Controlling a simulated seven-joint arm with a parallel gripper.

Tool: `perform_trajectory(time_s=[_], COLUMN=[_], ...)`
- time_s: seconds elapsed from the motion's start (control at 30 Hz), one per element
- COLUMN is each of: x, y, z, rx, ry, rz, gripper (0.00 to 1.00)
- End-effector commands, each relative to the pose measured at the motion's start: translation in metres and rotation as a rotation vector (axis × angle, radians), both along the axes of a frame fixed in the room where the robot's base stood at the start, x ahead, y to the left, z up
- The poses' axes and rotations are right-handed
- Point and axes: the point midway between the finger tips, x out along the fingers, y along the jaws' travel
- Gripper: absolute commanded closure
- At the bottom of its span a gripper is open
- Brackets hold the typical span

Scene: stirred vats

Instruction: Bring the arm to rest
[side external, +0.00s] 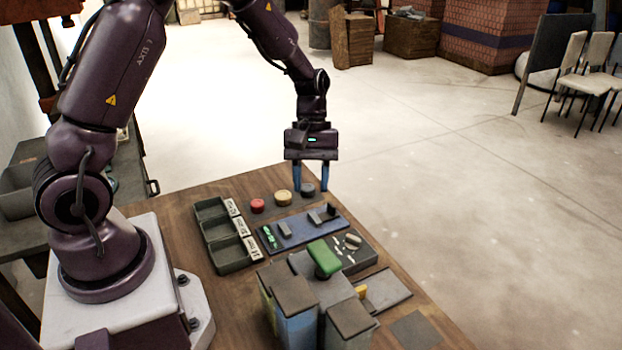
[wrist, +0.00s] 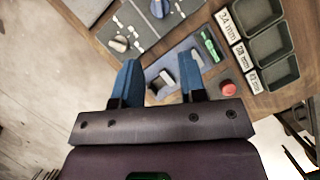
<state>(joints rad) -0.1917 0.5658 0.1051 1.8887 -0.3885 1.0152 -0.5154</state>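My gripper (side external: 311,188) hangs fingers-down over the far edge of the wooden table (side external: 175,202). Its two blue fingers are spread apart with nothing held between them. In the wrist view the gripper (wrist: 158,70) also shows an empty gap, with the blue panel (wrist: 160,68) in the background. A dark blue round piece (side external: 308,190) appears between and behind the fingertips in the side view; I cannot tell the height between them. It is hidden in the wrist view.
A labelled three-compartment tray (side external: 232,268) looks empty. A green-topped part (side external: 324,258) and several grey boxes (side external: 352,318) stand nearer the camera. Open floor lies beyond the table.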

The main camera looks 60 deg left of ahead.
Motion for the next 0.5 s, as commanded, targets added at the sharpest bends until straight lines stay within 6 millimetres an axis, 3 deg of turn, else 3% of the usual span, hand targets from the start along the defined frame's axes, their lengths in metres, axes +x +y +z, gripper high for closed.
perform_trajectory(time_s=[0.37, 0.43, 0.5], x=[-0.001, -0.016, -0.026], y=[0.002, 0.001, -0.001], z=[-0.001, -0.004, 0.010], rx=[-0.001, 0.001, 0.015], ry=[-0.018, -0.017, -0.058], rz=[-0.054, -0.149, -0.240], gripper=[0.62, 0.62, 0.62])
